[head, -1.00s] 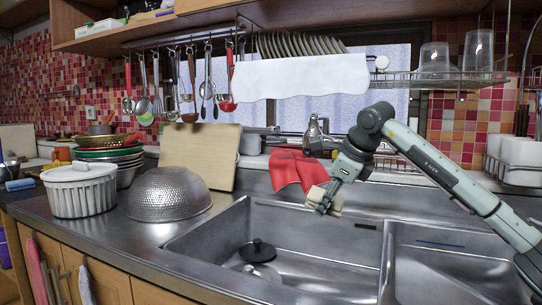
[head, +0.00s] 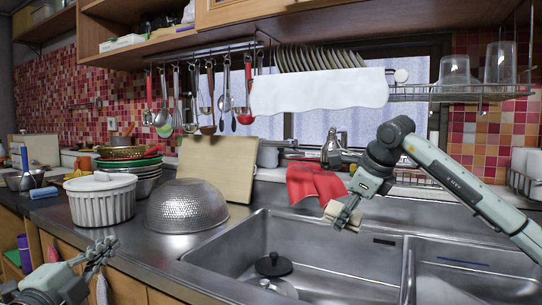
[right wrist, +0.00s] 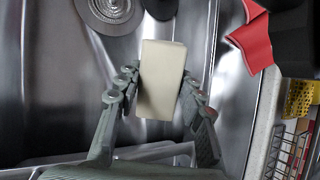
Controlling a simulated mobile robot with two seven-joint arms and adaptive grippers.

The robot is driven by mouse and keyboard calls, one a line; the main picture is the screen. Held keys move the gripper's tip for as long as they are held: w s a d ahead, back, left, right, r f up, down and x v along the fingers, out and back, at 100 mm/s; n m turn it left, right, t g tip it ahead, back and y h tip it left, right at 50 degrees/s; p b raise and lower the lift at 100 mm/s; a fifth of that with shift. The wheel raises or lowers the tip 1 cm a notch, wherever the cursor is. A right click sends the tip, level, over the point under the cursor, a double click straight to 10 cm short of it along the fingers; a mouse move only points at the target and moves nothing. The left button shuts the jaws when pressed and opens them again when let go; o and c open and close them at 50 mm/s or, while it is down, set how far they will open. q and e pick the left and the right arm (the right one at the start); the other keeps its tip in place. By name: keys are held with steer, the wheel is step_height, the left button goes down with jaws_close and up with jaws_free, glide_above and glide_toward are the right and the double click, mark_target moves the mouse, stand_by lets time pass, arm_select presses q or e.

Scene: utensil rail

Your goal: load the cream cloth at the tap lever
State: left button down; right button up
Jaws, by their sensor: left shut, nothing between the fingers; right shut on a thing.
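The cream cloth (head: 333,209) is a small folded block held over the sink's back edge. My right gripper (head: 346,216) is shut on it. In the right wrist view the cloth (right wrist: 161,78) sits between the two fingers of my right gripper (right wrist: 160,95), above the steel sink. The tap (head: 334,150) stands behind the sink, up and to the left of my right gripper; its lever is too small to make out clearly. A red cloth (head: 314,182) hangs just left of the cream cloth. My left gripper (head: 103,250) is shut and empty at the lower left, in front of the counter.
A ribbed white pot (head: 102,200) and an upturned steel colander (head: 187,207) stand on the counter left of the sink (head: 330,250). Utensils hang from a rail (head: 205,50) above. A white cloth (head: 318,92) hangs beneath the plate rack. A black-knobbed stopper (head: 273,264) lies in the basin.

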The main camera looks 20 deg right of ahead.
mark_target(285, 142)
arm_select(q)
steer(key=d+r+m+g+h, duration=0.2)
steer(key=d+r+m, duration=0.2)
steer(key=d+m, duration=0.5)
steer(key=d+r+m+g+h, duration=0.1)
steer(key=d+r+m+h, duration=0.15)
steer(key=d+m, duration=0.65)
steer(key=d+r+m+g+h, duration=0.15)
steer(key=d+r+m, duration=0.25)
steer(key=d+m, duration=0.5)
steer(key=w+d+r+n, duration=0.1)
steer(key=w+d+r, duration=0.3)
steer(key=w+d, duration=0.3)
steer(key=d, duration=0.3)
steer(key=shift+w+r+n+g+y, duration=0.3)
steer(key=shift+w+r+n+g, duration=0.05)
steer(key=shift+w+r+n, duration=0.05)
